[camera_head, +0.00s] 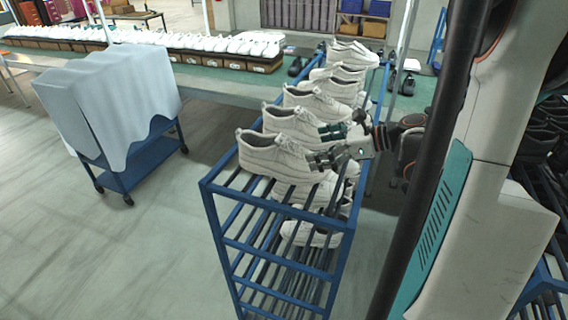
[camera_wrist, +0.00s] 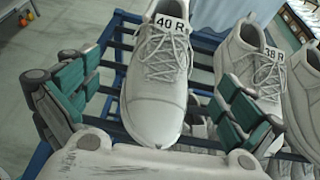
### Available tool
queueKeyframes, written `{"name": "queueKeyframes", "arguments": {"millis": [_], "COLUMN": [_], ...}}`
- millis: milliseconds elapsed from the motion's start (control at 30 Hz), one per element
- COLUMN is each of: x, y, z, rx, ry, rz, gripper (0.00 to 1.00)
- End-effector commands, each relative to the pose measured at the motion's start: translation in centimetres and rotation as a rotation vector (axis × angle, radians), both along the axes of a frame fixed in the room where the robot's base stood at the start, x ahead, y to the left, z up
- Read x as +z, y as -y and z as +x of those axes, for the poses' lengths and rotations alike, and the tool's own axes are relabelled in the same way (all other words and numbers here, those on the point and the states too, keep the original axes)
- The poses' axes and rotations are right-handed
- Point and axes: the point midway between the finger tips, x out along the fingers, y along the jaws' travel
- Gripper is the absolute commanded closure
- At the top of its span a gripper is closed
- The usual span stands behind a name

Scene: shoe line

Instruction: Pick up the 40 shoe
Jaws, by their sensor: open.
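The 40 shoe is white with laces and a "40 R" label on its tongue; it shows in the wrist view (camera_wrist: 158,88), toe towards me. In the head view it appears to be the nearest white shoe (camera_head: 268,155) on the rack's top level. My gripper (camera_head: 322,146) is open at the toe end of this shoe. In the wrist view, its green-padded fingers (camera_wrist: 155,85) stand apart on either side of the shoe's front. I cannot tell whether either finger touches it. The shoe rests on the bars.
The blue rack (camera_head: 283,257) carries several white shoes in a row, with more below. A shoe labelled "38 R" (camera_wrist: 252,68) stands close on the right in the wrist view. A covered blue cart (camera_head: 110,95) stands left of the rack, with clear floor between.

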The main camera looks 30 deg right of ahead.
Motion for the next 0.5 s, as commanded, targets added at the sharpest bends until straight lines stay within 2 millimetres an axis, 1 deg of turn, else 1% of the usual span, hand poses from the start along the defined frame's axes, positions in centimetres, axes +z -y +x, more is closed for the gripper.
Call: {"name": "queueKeyframes", "arguments": {"millis": [33,200,300,500], "x": [-0.4,-1.5,-1.9,-2.2], "y": [-0.7,-2.5,-3.1,-3.6], "z": [0.8,2.9,3.7,4.4], "rx": [0.004,0.003,0.003,0.001], "ry": [0.000,0.001,0.001,0.002], "rz": [-0.001,-0.002,-0.002,-0.002], "gripper": [0.00,0.00,0.00,0.00]}}
